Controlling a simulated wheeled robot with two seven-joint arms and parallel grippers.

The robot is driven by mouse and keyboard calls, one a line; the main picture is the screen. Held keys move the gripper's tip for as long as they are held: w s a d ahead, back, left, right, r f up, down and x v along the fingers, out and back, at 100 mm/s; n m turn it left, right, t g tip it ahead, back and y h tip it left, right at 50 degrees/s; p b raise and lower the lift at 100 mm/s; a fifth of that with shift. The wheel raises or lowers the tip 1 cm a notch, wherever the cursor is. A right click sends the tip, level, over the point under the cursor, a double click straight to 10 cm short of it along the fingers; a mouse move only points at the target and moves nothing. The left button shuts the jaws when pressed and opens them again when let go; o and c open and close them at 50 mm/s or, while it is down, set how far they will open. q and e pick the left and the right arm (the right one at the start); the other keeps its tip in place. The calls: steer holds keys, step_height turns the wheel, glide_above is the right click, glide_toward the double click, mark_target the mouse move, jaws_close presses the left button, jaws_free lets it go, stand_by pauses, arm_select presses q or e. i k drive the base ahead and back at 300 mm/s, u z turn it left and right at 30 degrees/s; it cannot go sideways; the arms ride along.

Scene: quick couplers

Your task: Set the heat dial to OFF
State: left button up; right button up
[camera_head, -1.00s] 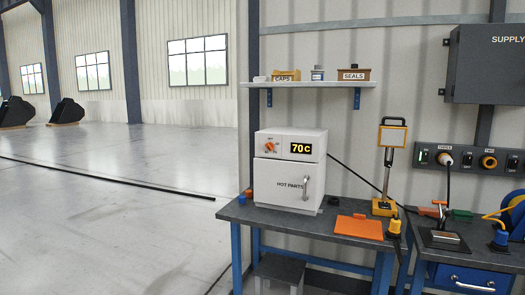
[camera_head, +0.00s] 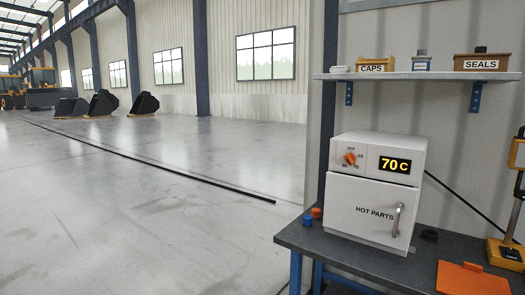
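The heat dial (camera_head: 350,158) is an orange knob at the upper left of the front of a white cabinet (camera_head: 374,205) marked HOT PARTS. Small marks surround the dial, with OFF apparently at the top; its exact setting is too small to read surely. A display (camera_head: 394,166) beside it reads 70 C in yellow. The cabinet door below is shut and has a vertical handle (camera_head: 396,220) on its right. Neither of my grippers is in view.
The cabinet stands on a dark workbench (camera_head: 300,238). Blue and orange caps (camera_head: 308,221) lie left of it, and an orange plate (camera_head: 464,279) lies at right. A shelf (camera_head: 420,76) with boxes hangs above.

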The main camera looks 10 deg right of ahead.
mark_target(350, 159)
steer(key=u, duration=0.55)
steer(key=i, duration=0.8)
steer(key=u, duration=0.15)
